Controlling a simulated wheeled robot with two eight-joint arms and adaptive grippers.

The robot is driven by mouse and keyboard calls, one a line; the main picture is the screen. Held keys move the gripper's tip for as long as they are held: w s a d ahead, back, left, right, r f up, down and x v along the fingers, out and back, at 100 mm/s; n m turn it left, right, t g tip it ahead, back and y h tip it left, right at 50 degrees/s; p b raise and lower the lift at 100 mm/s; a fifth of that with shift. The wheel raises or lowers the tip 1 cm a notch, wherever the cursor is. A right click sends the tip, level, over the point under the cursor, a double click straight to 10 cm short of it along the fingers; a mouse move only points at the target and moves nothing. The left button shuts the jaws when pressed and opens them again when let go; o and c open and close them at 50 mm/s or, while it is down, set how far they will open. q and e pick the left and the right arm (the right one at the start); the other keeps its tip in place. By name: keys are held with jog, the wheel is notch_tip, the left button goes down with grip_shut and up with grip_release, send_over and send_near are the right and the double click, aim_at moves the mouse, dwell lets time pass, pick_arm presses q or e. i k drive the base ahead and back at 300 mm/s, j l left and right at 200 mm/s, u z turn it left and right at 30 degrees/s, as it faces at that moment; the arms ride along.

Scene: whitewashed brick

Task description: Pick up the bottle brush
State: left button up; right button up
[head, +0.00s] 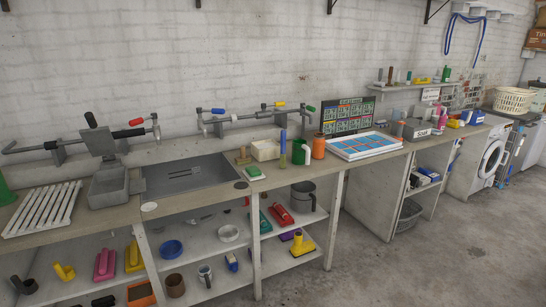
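I cannot clearly make out the bottle brush at this size. A slim upright item with a blue and yellow body (282,150) stands on the counter right of the sink, and I cannot tell whether it is the brush. It stands beside a green container (301,152) and an orange bottle (318,146). Neither of my grippers is in view.
The long counter (215,202) runs along the brick wall with a sink (185,175), a white slatted rack (42,210) and a blue-and-white tray (364,146). Shelves below hold bowls, mugs and brushes. A washing machine (487,165) stands at right. The concrete floor (400,265) in front is clear.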

aim_at(283, 133)
jog(key=i+j+z, duration=0.15)
jog(key=i+l, duration=0.3)
jog(key=i, duration=0.2)
jog(key=i+l, duration=0.3)
jog(key=i, duration=0.25)
jog(key=i+l, duration=0.35)
jog(key=i, duration=0.15)
jog(key=i+l, duration=0.3)
jog(key=i, duration=0.2)
